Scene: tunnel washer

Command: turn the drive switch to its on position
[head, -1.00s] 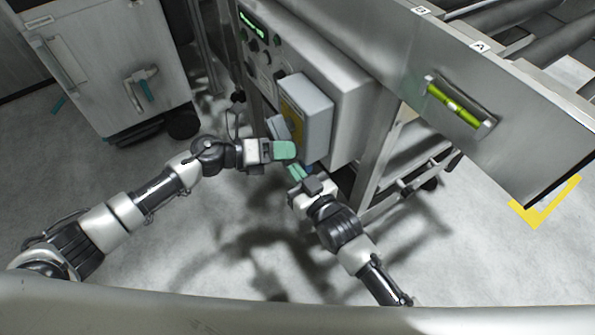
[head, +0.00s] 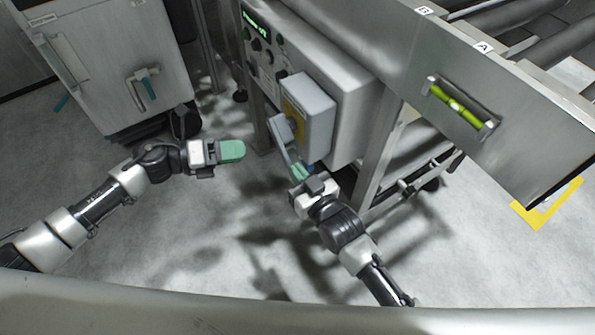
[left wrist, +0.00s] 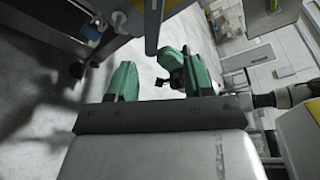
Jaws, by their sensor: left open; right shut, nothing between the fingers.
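The drive switch box (head: 309,92) is a grey box with a yellow face (head: 293,118) on the side of the machine. A flat grey lever (head: 283,142) sticks out from that face and slants down; I cannot read its position marks. My right gripper (head: 299,172) is shut, with its green fingertips close to the lever's lower end; I cannot tell whether they touch. My left gripper (head: 232,150) is out to the left of the lever, apart from it. In the left wrist view its two green fingers (left wrist: 157,78) are spread with nothing between them.
A control panel (head: 262,50) with a green-lit display and dark knobs is above the box. A white cabinet (head: 105,60) on wheels stands at the upper left. A steel rail with a yellow-green handle (head: 460,105) is at the right. Floor between the cabinet and machine is clear.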

